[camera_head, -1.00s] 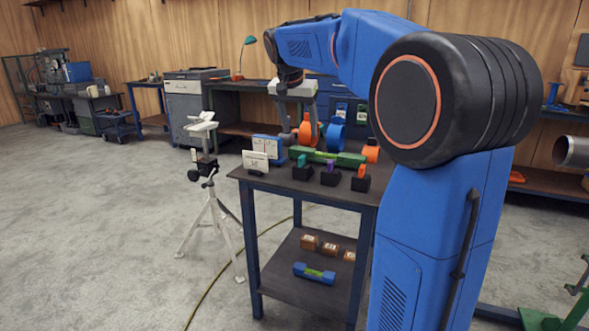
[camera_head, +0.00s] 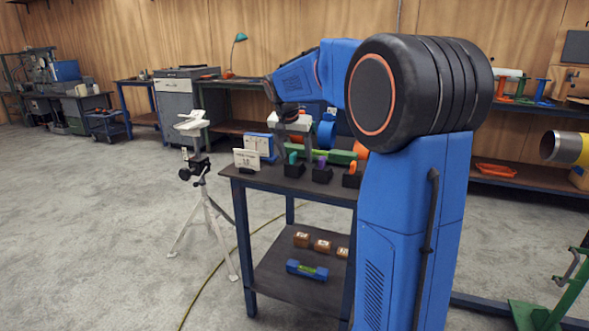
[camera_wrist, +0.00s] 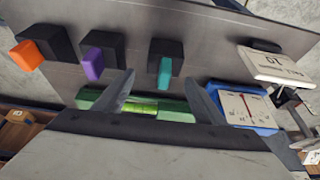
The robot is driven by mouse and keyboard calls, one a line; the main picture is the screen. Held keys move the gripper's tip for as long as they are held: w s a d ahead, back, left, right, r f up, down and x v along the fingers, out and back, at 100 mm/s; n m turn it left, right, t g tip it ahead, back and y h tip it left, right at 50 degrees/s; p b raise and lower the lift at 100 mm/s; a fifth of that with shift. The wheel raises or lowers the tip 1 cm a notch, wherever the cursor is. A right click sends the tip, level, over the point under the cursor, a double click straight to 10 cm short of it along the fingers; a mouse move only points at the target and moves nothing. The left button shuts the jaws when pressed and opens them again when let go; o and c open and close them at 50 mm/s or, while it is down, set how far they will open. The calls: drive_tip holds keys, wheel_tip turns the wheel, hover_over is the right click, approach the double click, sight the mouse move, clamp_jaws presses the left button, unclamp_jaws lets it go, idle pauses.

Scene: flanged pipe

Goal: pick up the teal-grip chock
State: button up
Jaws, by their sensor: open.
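The teal-grip chock is a black block with an upright teal grip (camera_head: 293,158), at the left end of the row of chocks on the table. In the wrist view its teal grip (camera_wrist: 165,72) is just beyond the fingertips, between their lines. My gripper (camera_head: 292,150) is open, pointing down over the table near this chock. In the wrist view the gripper (camera_wrist: 162,84) has empty space between its fingers; a green level lies below them. Whether a finger touches anything, I cannot tell.
The purple-grip chock (camera_wrist: 92,62) and orange-grip chock (camera_wrist: 28,56) stand in the same row. A white number card (camera_head: 246,160) and a blue-framed gauge (camera_head: 260,146) stand left of the teal chock.

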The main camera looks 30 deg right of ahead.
sight(296, 161)
drive_tip(key=x, duration=0.4)
drive_tip(key=shift+w+a+f, duration=0.1)
drive_tip(key=shift+f, duration=0.05)
drive_tip(key=c, duration=1.2)
drive_tip(key=shift+c, duration=0.3)
